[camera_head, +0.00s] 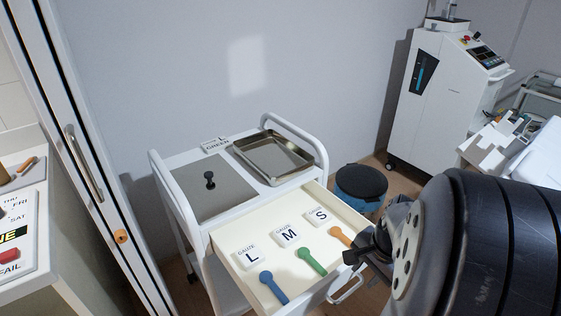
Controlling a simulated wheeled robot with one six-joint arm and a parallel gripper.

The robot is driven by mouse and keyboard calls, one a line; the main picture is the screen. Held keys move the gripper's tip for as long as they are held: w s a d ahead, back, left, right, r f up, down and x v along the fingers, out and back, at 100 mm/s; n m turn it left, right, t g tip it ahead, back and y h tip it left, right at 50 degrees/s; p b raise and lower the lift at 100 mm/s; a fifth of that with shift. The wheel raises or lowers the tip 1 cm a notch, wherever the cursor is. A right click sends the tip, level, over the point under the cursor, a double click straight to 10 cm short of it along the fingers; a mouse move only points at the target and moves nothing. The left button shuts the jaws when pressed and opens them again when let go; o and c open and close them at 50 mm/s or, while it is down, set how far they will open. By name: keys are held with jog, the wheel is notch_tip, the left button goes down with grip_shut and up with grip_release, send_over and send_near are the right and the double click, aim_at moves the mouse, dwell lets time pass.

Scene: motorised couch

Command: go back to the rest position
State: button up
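My arm (490,245) fills the lower right as a large dark cylinder. My gripper (370,250) shows as a small dark shape at its left end, at the right side of the open drawer (228,242). I cannot tell whether it touches the drawer, and its fingers are not clear. The drawer stands out from the white trolley (157,172). In it are a blue gauge (273,287), a green gauge (311,261) and an orange gauge (341,236), beside cards marked L, M and S. The drawer handle (346,288) is just below my gripper.
A metal tray (312,160) and a grey lid with a black knob (210,181) are on the trolley. A dark round bin (362,185) and a white machine (440,95) stand behind. A counter (60,270) and a door frame are at left.

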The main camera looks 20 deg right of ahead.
aim_at(351, 291)
jog(key=f, duration=0.3)
jog(key=w+f+b, duration=0.1)
jog(key=f, duration=0.2)
jog(key=f+b, duration=0.1)
jog(key=f, duration=0.2)
jog(key=shift+w+a, duration=0.3)
jog(key=shift+a, duration=0.05)
jog(key=shift+w+a, duration=0.15)
jog(key=shift+w, duration=0.35)
jog(key=shift+r, duration=0.1)
